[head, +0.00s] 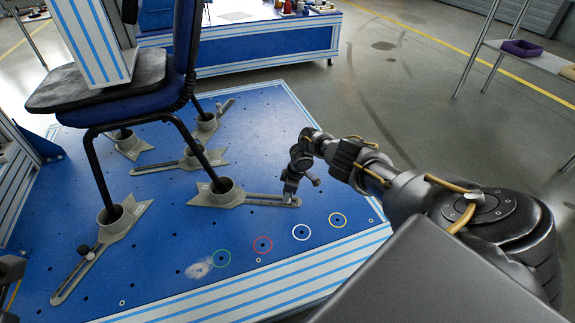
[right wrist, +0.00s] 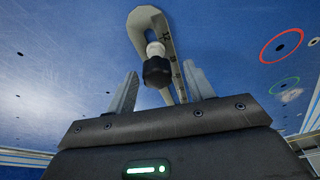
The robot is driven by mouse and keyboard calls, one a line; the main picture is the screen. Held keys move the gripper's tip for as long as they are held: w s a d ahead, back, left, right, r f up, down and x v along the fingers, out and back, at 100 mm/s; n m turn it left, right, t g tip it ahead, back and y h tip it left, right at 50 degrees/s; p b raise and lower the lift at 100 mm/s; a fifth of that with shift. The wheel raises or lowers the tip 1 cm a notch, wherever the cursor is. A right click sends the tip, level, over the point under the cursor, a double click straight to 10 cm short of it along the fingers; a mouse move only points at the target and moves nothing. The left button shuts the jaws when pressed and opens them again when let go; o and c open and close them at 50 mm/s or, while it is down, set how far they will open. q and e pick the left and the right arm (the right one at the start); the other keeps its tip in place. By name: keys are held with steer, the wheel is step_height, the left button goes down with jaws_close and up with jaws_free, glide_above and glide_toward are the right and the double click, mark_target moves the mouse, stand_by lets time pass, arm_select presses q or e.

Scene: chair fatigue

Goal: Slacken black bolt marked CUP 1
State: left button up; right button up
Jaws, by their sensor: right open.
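In the right wrist view a black bolt (right wrist: 157,72) with a pale collar stands in a grey slotted arm (right wrist: 146,17). My right gripper (right wrist: 161,82) is open, one finger on each side of the bolt, with gaps showing. In the head view my right gripper (head: 290,190) is over the outer end of the slotted arm (head: 252,200) of the middle front cup (head: 226,190); the bolt there is hidden or too small to make out. Cup labels are too small to read. My left gripper is not in view.
A chair (head: 150,105) stands with its legs in several grey cups on a blue platform (head: 160,225). Another black knob (head: 83,250) sits on the front left cup's slotted arm. Green (head: 221,258), red (head: 263,245), white and yellow rings mark holes at the front, where the surface is clear.

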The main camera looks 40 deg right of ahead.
steer(key=m+p, duration=0.2)
steer(key=shift+a+r+p, duration=0.1)
steer(key=shift+r+p, duration=0.1)
steer(key=shift+p, duration=0.1)
steer(key=shift+m+h+p, duration=0.35)
steer(key=shift+m+h, duration=0.05)
steer(key=shift+m, duration=0.3)
steer(key=shift+f, duration=0.15)
steer(key=shift+m+t+p, duration=0.3)
steer(key=shift+m+p, duration=0.45)
steer(key=shift+m, duration=0.05)
steer(key=shift+m+h+p, duration=0.3)
steer(key=shift+m+p, duration=0.2)
steer(key=shift+m, duration=0.8)
